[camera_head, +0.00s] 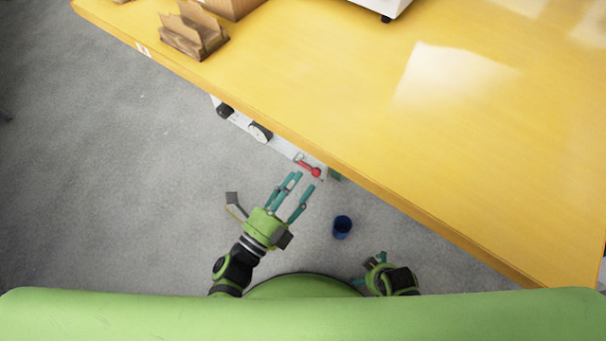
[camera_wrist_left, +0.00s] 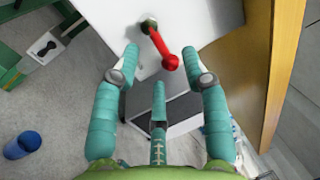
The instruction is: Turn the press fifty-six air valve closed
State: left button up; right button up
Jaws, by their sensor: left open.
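The air valve shows as a red lever with a round knob (camera_head: 309,168) on a white panel under the yellow table edge. In the left wrist view the red lever (camera_wrist_left: 161,46) runs from a metal pivot on the white panel down to its knob. My left gripper (camera_head: 302,181) is open and empty just short of the lever. In its wrist view the lever appears between the two outer fingertips, with no clear contact. My right gripper (camera_head: 371,268) is low near my body, partly hidden by its own wrist; its jaw state is unclear.
The yellow table (camera_head: 330,100) overhangs the panel closely. Dark round knobs (camera_head: 260,132) sit further left along the panel. A blue cup (camera_head: 342,228) stands on the grey floor between my arms. A wooden holder (camera_head: 193,36) is on the table. Floor to the left is clear.

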aim_at(307, 166)
pick_arm(q)
jog(key=shift+x, duration=1.4)
